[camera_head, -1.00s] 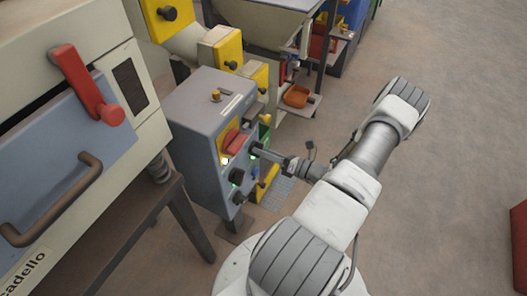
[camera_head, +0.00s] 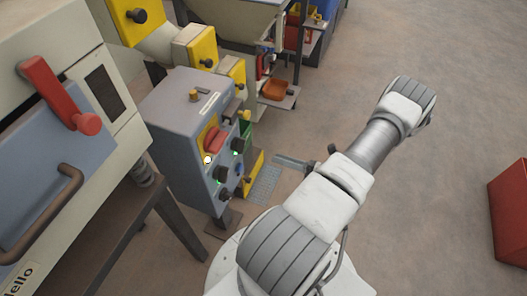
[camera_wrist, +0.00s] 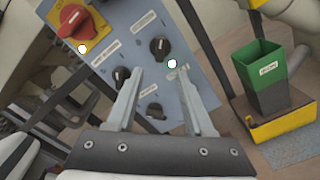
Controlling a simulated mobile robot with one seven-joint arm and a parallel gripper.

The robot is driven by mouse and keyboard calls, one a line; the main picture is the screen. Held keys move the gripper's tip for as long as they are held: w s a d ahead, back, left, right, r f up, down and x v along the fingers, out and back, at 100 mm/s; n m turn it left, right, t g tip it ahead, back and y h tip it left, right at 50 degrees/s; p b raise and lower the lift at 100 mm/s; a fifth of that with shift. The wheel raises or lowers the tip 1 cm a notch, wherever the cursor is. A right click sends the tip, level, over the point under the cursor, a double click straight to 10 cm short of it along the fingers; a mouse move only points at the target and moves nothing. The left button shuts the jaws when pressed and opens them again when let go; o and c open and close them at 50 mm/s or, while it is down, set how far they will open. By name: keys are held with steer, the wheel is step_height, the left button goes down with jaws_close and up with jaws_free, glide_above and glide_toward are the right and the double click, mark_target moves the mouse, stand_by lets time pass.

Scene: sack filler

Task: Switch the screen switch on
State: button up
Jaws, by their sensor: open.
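The grey-blue control box (camera_head: 165,110) carries several black rotary knobs; their labels are too small to read, so I cannot tell which is the screen switch. In the wrist view, an upper right knob (camera_wrist: 160,47) has a bright lamp (camera_wrist: 172,63) beside it. A left knob (camera_wrist: 121,74) and a lower knob (camera_wrist: 154,110) also show, the lower one between my fingers in the picture. My gripper (camera_wrist: 160,71) is open and empty, apart from the panel. In the head view my gripper (camera_head: 281,159) is right of the box, partly hidden by my wrist.
A red switch (camera_wrist: 73,22) on a yellow plate is at the panel's upper left, with a lit lamp (camera_wrist: 82,48) below. A green bin (camera_wrist: 259,65) stands right of the box. A machine with a red lever (camera_head: 58,95) is at left.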

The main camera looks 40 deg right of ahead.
steer(key=shift+v, duration=2.3)
stand_by(1.0)
